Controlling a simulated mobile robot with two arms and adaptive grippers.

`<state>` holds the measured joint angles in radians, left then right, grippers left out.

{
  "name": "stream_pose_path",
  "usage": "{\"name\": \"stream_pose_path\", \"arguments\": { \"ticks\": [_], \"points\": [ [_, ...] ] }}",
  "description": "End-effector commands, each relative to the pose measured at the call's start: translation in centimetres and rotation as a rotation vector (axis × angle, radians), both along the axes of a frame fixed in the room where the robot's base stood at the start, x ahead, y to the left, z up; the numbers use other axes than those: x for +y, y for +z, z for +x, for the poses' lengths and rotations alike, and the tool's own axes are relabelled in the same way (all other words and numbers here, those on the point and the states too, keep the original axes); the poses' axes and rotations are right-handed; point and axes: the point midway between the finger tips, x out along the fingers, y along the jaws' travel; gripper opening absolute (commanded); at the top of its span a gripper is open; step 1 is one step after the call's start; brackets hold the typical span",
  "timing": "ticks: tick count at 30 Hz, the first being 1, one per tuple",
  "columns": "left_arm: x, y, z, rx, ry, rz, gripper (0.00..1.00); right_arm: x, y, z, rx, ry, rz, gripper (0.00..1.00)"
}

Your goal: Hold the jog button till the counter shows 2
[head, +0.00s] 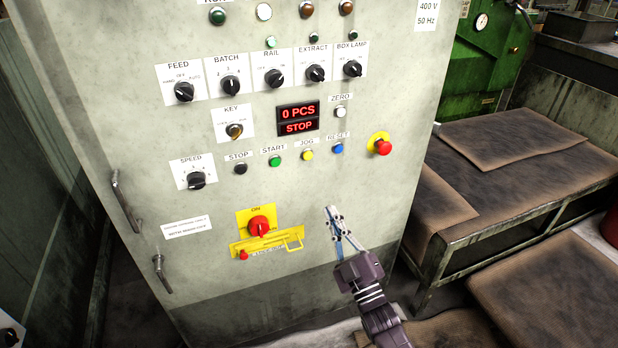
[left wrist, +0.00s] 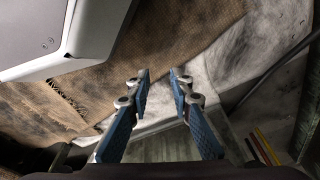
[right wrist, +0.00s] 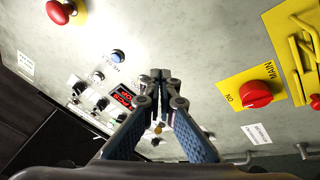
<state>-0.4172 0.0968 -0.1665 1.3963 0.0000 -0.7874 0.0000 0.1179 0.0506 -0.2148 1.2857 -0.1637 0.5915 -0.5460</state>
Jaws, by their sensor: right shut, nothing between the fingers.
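The yellow jog button (head: 307,155) sits on the grey cabinet panel under its JOG label, between the green start button (head: 275,161) and the blue reset button (head: 338,148). The counter display (head: 298,118) reads 0 PCS above STOP in red. My right gripper (head: 332,209) is shut and empty, below and right of the jog button, apart from it.
A red main switch (head: 259,227) on a yellow plate with a yellow bar is left of my right gripper. A red emergency stop (head: 383,147) is right of the reset button. Tables with brown mats (head: 510,135) stand to the right of the cabinet.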

Motion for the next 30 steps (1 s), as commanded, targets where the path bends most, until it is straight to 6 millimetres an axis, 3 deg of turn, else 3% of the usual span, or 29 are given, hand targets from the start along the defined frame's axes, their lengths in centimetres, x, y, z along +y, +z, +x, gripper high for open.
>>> {"name": "stream_pose_path", "arguments": {
  "ticks": [1,6,10,15,30],
  "points": [
    [-0.1,-1.2,0.5,-0.007,0.001,-0.001,0.20,0.4,1.4,0.0,-0.083,0.004,-0.008,0.00],
    [-0.2,-1.3,1.7,-0.017,0.003,-0.002,0.20,1.2,7.3,-1.2,-0.307,0.003,-0.038,0.00],
    [-0.3,-1.2,2.0,-0.019,0.004,-0.001,0.20,1.5,9.8,-2.1,-0.404,-0.001,-0.050,0.00],
    [-0.3,-0.9,2.2,-0.019,0.004,-0.001,0.20,1.6,11.1,-2.6,-0.445,-0.003,-0.055,0.00],
    [-0.3,-1.0,2.1,-0.019,0.004,-0.001,0.20,1.7,11.0,-2.6,-0.440,-0.003,-0.054,0.00]
  ]
}}
